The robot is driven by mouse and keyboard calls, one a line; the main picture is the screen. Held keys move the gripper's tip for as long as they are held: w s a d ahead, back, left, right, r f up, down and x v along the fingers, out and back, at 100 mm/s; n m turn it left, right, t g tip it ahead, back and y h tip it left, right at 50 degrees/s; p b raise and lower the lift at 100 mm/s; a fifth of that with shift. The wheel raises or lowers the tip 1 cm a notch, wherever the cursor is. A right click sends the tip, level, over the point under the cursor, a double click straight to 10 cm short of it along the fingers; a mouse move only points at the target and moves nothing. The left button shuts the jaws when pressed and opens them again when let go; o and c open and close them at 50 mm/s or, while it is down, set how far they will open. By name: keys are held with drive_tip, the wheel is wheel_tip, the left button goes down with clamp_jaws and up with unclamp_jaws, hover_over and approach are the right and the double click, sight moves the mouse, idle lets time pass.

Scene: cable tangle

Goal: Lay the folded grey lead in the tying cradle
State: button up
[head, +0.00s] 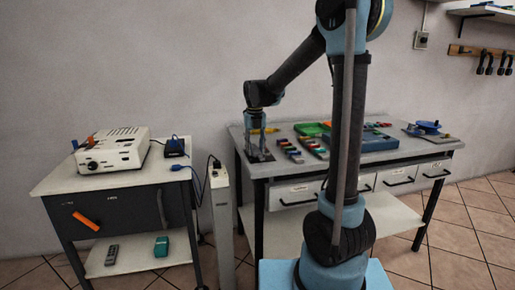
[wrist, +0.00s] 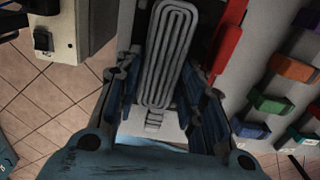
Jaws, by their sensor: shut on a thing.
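The folded grey lead (wrist: 171,55) shows in the wrist view as a long flat bundle of parallel loops, its lower end between my fingers. My gripper (wrist: 165,112) has a blue-padded finger on either side and is shut on the lead. In the head view my gripper (head: 257,146) points down over the left end of the workbench, at a dark patch (head: 267,157) that seems to be the tying cradle. The cradle is mostly hidden by my gripper, and I cannot tell whether the lead touches it.
The workbench (head: 290,166) holds small coloured blocks (head: 290,149), a green tray (head: 312,129) and a blue tray (head: 372,142) to the right. A red piece (wrist: 228,55) lies close right of the lead. A grey post (head: 222,215) stands left of the bench, beside a cart (head: 75,180).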

drive_tip(key=shift+s, duration=0.25)
idle(0.5)
drive_tip(key=shift+f, duration=0.45)
idle(0.6)
drive_tip(key=o, duration=1.2)
drive_tip(key=shift+s, duration=0.1)
drive_tip(key=shift+r, duration=4.55)
drive_tip(key=shift+d, duration=0.1)
